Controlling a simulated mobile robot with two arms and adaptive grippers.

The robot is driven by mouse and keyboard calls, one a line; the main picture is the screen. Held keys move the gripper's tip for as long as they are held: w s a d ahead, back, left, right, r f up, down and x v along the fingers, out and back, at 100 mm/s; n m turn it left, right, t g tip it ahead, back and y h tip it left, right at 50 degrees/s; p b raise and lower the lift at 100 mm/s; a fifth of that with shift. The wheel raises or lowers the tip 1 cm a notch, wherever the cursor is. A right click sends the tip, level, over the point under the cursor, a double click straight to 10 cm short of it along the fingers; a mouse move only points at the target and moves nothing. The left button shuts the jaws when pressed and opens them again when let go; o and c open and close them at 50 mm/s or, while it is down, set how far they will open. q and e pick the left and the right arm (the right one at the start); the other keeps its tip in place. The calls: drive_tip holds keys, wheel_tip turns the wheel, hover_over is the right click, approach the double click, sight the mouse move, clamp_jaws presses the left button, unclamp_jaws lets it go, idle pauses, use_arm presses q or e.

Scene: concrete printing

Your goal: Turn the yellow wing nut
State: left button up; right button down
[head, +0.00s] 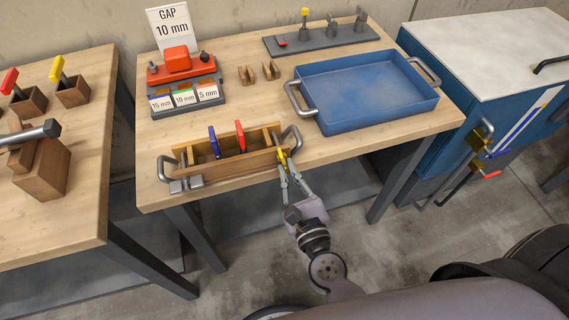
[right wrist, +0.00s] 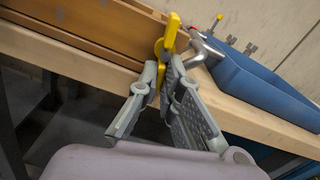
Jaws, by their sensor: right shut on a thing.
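The yellow wing nut (head: 282,157) is at the right end of the front side of a wooden mould box (head: 235,168) on the middle table. It also shows in the right wrist view (right wrist: 170,32), standing up at the box's corner. My right gripper (head: 283,172) reaches in from the front of the table. Its fingers (right wrist: 164,75) are closed around the lower part of the wing nut, which they partly hide. My left gripper is not in view.
A blue tray (head: 366,92) with metal handles stands close to the right of the box. Blue and red upright pieces (head: 240,136) stick up from the box. A gap sign reading 10 mm (head: 173,25) and an orange device (head: 178,62) stand behind. Bare tabletop lies between.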

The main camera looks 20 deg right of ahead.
drive_tip(key=m+b, duration=0.1)
drive_tip(key=m, duration=0.3)
drive_tip(key=a+m+b, duration=0.1)
drive_tip(key=m+b, duration=0.1)
drive_tip(key=m, duration=0.2)
drive_tip(key=shift+s+a+f+b, duration=0.1)
drive_tip(key=shift+a+b, duration=0.05)
drive_tip(key=shift+b, duration=0.15)
drive_tip(key=shift+a+m, duration=0.15)
drive_tip(key=shift+m, duration=0.75)
drive_tip(key=shift+a+r+m, duration=0.1)
drive_tip(key=shift+r+m, duration=0.15)
drive_tip(key=shift+m, duration=0.05)
drive_tip(key=c, duration=1.8)
unclamp_jaws()
